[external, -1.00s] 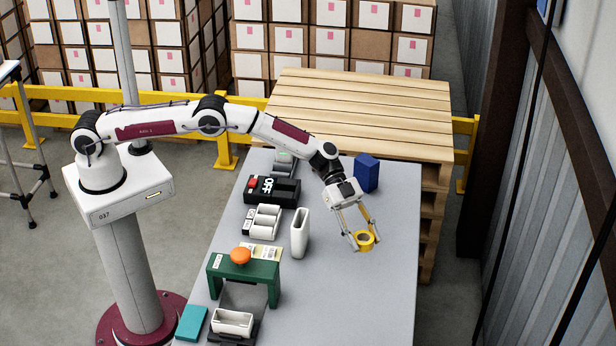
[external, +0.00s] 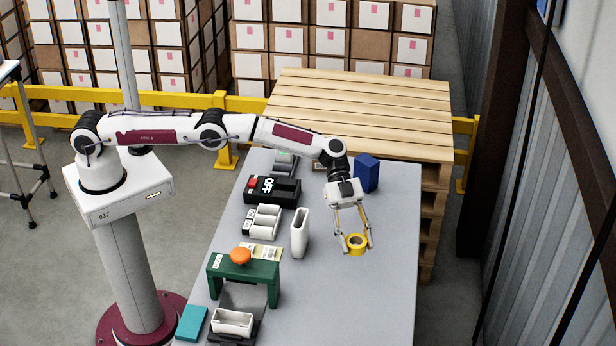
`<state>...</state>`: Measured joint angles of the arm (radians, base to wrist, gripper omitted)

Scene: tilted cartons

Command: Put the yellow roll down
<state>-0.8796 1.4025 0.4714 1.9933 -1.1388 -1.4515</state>
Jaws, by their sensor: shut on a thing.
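The yellow roll (external: 356,245) is a short ring with an open middle, at the right side of the grey table (external: 350,305). My gripper (external: 355,246) points down and is shut on the roll, with a finger on its left and right sides. The roll's opening faces up. I cannot tell whether its underside touches the table or is slightly above it.
A white upright holder (external: 300,233) stands left of the roll. A blue block (external: 367,174) stands behind it. A green stand (external: 243,273) with an orange object (external: 241,256) is at the left. The table's front right is clear.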

